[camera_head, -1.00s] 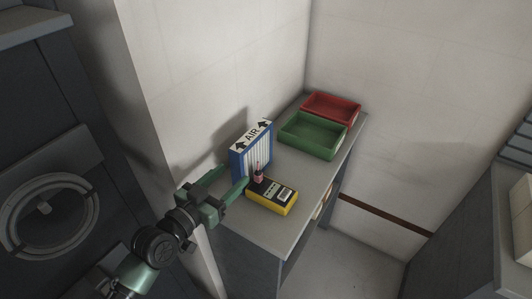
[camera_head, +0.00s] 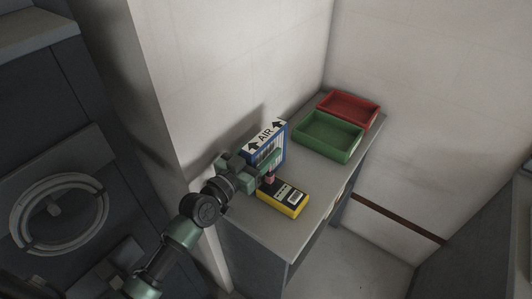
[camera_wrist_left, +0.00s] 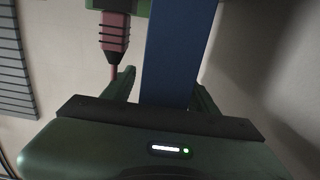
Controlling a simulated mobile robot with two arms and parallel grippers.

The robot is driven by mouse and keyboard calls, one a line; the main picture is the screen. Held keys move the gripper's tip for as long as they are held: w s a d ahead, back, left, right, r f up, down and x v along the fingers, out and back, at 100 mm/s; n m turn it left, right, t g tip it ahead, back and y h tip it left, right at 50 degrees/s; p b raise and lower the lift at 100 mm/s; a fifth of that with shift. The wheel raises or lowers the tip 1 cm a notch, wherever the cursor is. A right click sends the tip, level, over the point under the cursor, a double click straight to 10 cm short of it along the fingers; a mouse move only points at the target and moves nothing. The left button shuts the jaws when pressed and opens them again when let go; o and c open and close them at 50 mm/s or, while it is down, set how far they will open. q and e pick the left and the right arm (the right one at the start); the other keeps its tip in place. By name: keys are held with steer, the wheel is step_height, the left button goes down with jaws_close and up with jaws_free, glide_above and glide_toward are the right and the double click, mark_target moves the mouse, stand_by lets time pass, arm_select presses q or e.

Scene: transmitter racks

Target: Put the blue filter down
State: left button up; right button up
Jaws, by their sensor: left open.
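The blue filter (camera_head: 279,143), with a white pleated face and a top marked "AIR" with arrows, stands upright on the grey table. My left gripper (camera_head: 266,162) is at its near edge, with one finger in front of the pleated face. The far finger is mostly hidden. In the left wrist view the blue edge of the filter (camera_wrist_left: 178,50) lies between the two open fingers (camera_wrist_left: 166,92). A gap shows on the left finger's side; I cannot tell whether the right finger touches. My right gripper is not in view.
A yellow and black box (camera_head: 283,198) with a pink-red probe (camera_head: 268,178) is close in front of the filter. A green tray (camera_head: 329,136) and a red tray (camera_head: 349,108) are farther back on the table (camera_head: 318,184). A wall stands behind the filter.

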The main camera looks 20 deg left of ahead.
arm_select(q)
steer(key=shift+w+d, duration=0.15)
steer(key=shift+w, duration=0.1)
steer(key=shift+s, duration=0.1)
jaws_close()
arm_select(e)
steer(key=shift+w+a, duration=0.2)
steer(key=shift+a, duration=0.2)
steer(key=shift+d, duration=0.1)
arm_select(q)
steer(key=shift+r, duration=0.15)
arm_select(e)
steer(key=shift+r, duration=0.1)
